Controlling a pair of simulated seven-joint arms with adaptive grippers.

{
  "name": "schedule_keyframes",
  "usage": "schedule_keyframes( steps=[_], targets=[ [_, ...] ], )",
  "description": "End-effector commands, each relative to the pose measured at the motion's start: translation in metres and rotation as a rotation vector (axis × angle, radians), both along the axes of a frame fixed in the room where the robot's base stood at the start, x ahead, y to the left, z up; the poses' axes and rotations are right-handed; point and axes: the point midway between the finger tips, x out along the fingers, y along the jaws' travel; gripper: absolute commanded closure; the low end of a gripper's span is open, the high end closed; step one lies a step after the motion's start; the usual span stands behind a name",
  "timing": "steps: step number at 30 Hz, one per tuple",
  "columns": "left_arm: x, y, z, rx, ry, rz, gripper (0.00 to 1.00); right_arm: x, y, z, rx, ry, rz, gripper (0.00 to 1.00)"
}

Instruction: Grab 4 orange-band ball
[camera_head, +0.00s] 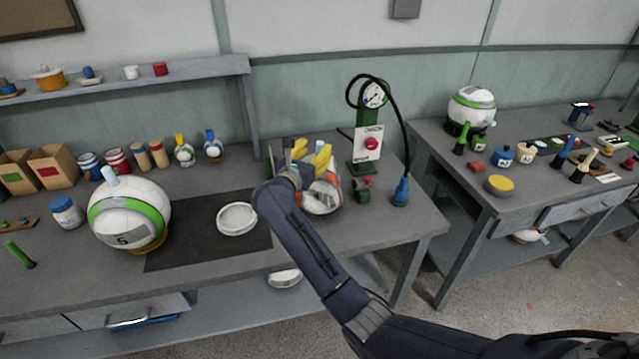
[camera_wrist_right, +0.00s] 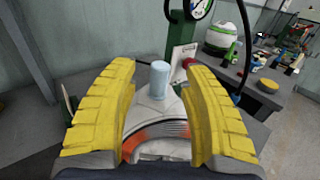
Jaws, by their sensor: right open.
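The orange-band ball (camera_head: 322,196) is white with an orange stripe and sits on the table in front of the green gauge stand. My right arm partly covers it in the head view. In the right wrist view the ball (camera_wrist_right: 158,132) shows between the fingers, with a pale blue cylindrical plug (camera_wrist_right: 160,78) standing on its top. My right gripper (camera_head: 311,152) has yellow fingers and is open. Its fingers (camera_wrist_right: 160,110) are on either side of the ball's upper part; I cannot tell whether they touch it. My left gripper is not in view.
A green-band ball (camera_head: 130,212) stands left on the table, beside a dark mat (camera_head: 200,250) with a white ring (camera_head: 237,218). The gauge stand (camera_head: 366,140) with its black hose is right behind my gripper. Another green-band ball (camera_head: 471,112) stands on the right bench.

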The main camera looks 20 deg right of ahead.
Motion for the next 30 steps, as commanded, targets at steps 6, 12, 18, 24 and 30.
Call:
schedule_keyframes(
  steps=[6,12,18,24,30],
  targets=[
    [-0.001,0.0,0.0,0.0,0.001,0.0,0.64,0.021,-0.019,0.001,-0.004,0.0,-0.003,0.52],
    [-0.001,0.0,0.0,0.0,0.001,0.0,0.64,0.028,-0.024,0.0,-0.001,-0.001,-0.001,0.52],
    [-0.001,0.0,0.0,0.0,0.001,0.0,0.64,0.027,-0.024,0.0,-0.001,0.0,-0.001,0.56],
    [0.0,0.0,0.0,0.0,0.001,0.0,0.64,0.027,-0.024,0.0,-0.001,0.0,-0.001,0.8],
    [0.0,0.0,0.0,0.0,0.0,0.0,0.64,0.027,-0.024,0.0,-0.001,0.0,-0.002,1.0]
  ],
)
